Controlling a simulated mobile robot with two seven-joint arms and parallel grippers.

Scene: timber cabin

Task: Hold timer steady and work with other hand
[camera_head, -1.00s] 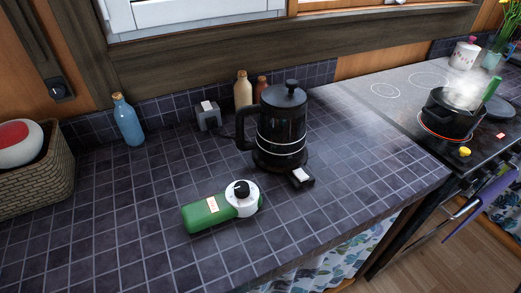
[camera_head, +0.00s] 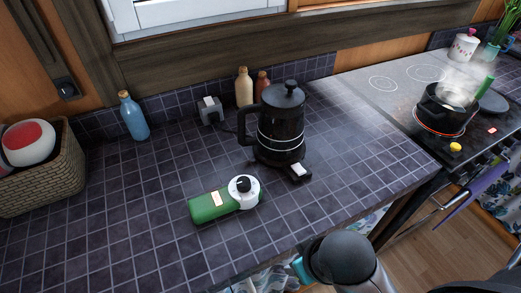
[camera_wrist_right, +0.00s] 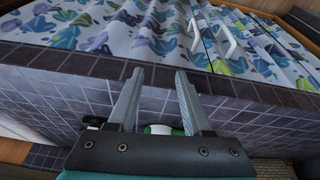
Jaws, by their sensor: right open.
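The timer (camera_head: 207,205) is a green block with a white round dial and a black knob at its right end. It lies on the dark tiled counter, in front of the kettle. My right arm comes in at the bottom of the head view, right of the timer and near the counter's front edge. In the right wrist view my right gripper (camera_wrist_right: 158,75) is open with nothing between its fingertips. A sliver of the green and white timer (camera_wrist_right: 160,129) shows beyond the finger bases, apart from the fingers. My left gripper is not in view.
A black kettle (camera_head: 281,130) stands behind the timer on the tiled counter (camera_head: 90,235). A blue bottle (camera_head: 133,118) and a basket (camera_head: 50,175) are at left. A steaming pot (camera_head: 445,112) sits on the stove at right. The counter left of the timer is clear.

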